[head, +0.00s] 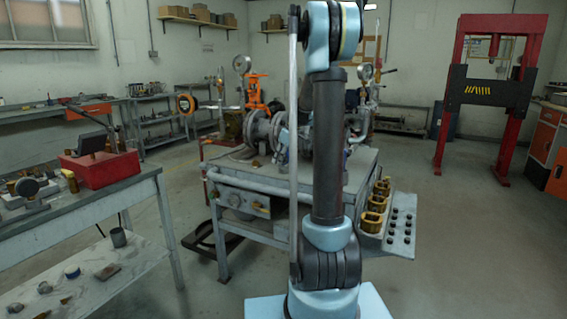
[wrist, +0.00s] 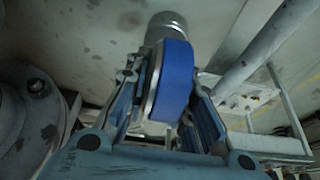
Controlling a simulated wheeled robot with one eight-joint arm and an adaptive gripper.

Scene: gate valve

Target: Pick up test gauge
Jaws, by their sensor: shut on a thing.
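The test gauge appears in the wrist view as a round body with a thick blue rim (wrist: 176,80) and a pale metal edge on its left. My gripper (wrist: 168,92) has one finger on each side of it and is shut on it. The gauge's dial face is not visible from this angle. A short silver cylinder (wrist: 166,24) shows just beyond the gauge; I cannot tell whether it joins it. In the head view my arm covers the gripper and the held gauge.
Flanged pipework (head: 262,130) stands on a grey central bench (head: 235,178). A side workbench (head: 85,208) at left carries a red box (head: 100,167). A flange (wrist: 32,120) is close at left in the wrist view. Floor is clear at right.

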